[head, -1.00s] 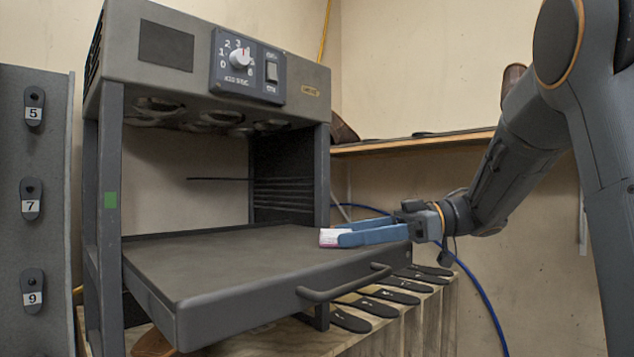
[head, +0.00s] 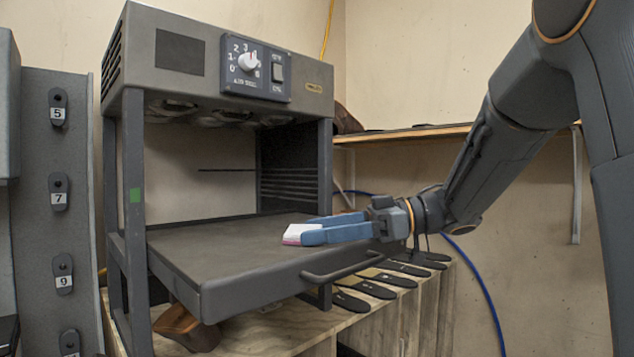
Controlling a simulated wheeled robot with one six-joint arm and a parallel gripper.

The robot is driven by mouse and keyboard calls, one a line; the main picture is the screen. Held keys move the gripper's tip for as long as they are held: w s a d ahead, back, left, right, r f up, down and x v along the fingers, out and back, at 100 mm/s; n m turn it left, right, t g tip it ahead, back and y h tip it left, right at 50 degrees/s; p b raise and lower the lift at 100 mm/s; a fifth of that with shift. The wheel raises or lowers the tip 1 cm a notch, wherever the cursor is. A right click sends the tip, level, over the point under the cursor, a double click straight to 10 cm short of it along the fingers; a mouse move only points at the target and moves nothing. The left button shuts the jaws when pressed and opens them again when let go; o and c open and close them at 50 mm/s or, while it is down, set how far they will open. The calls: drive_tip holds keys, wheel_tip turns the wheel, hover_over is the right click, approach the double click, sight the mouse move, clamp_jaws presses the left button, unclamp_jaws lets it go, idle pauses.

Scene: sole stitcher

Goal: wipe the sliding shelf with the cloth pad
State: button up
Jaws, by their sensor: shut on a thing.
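The sliding shelf (head: 215,262) is a flat dark grey tray, pulled out of the grey machine, with a bar handle (head: 342,266) on its front edge. My gripper (head: 305,232) reaches in from the right with its blue fingers over the right part of the shelf. It is shut on the cloth pad (head: 294,236), a small white block with a pinkish lower edge, which sticks out at the fingertips. The pad is at or just above the shelf surface; I cannot tell whether it touches. The fingers hide part of the pad.
The grey machine (head: 190,85) has a dial and switch above the shelf, and posts at its sides. Several dark insoles (head: 365,288) lie on the wooden bench (head: 285,330) below. A numbered panel (head: 85,215) stands left. A blue hose (head: 485,285) hangs at right.

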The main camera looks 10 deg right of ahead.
drive_tip(key=shift+s+a+r, duration=0.1)
drive_tip(key=shift+s+a, duration=0.35)
drive_tip(key=shift+a, duration=0.1)
wheel_tip(320, 180, up, 2)
drive_tip(key=shift+w+d+r+p, duration=0.1)
drive_tip(key=shift+r+p, duration=0.1)
drive_tip(key=shift+p, duration=0.2)
drive_tip(key=shift+r, duration=2.75)
